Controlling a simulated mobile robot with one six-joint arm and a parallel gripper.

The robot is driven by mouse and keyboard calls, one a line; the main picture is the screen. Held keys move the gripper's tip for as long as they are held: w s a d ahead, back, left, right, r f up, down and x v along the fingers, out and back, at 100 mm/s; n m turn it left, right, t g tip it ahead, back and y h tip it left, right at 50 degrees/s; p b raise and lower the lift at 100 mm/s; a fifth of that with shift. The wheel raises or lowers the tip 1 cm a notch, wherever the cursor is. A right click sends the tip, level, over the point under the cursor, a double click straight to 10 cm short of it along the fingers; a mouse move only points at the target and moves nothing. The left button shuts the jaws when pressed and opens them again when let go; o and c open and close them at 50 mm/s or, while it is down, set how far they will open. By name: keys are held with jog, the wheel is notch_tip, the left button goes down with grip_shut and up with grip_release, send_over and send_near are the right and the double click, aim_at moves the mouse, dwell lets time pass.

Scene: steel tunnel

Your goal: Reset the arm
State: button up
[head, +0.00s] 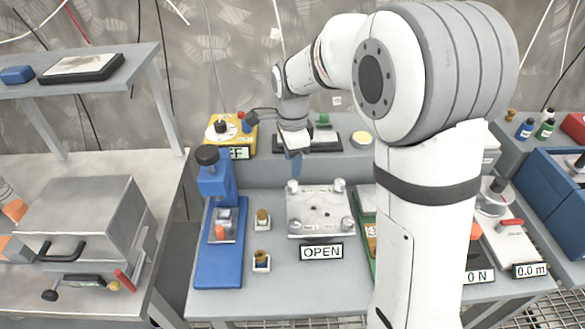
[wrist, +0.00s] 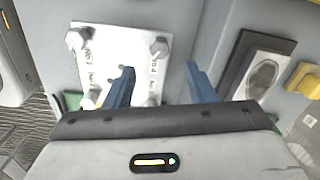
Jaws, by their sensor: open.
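My arm rises at the right of centre in the head view and bends over to the left. My gripper (head: 295,165) points down above the back part of the bench, just behind a metal plate with corner knobs (head: 318,226). In the wrist view the two blue fingers of my gripper (wrist: 160,78) stand apart, with nothing between them. The plate (wrist: 122,42) lies beyond the left finger there. My arm hides part of the bench to the right of the plate.
A blue press (head: 222,255) and two small holders stand left of the plate, by an "OPEN" sign (head: 321,252). A yellow box (head: 228,130) is close behind my gripper at left. A metal box (head: 88,220) is on the left table; a blue case (head: 560,185) is at right.

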jog(key=shift+r, duration=0.15)
dwell(0.3)
jog(key=s+d+r+n+t, duration=0.1)
jog(key=s+d+r+n, duration=0.1)
jog(key=s+d+n, duration=0.4)
jog(key=s+d+r+n+t, duration=0.1)
jog(key=s+d+n, duration=0.6)
jog(key=s, duration=0.9)
jog(key=shift+r+n+t, duration=0.3)
jog(key=shift+r+n, duration=0.25)
jog(key=shift+n, duration=0.55)
dwell(0.7)
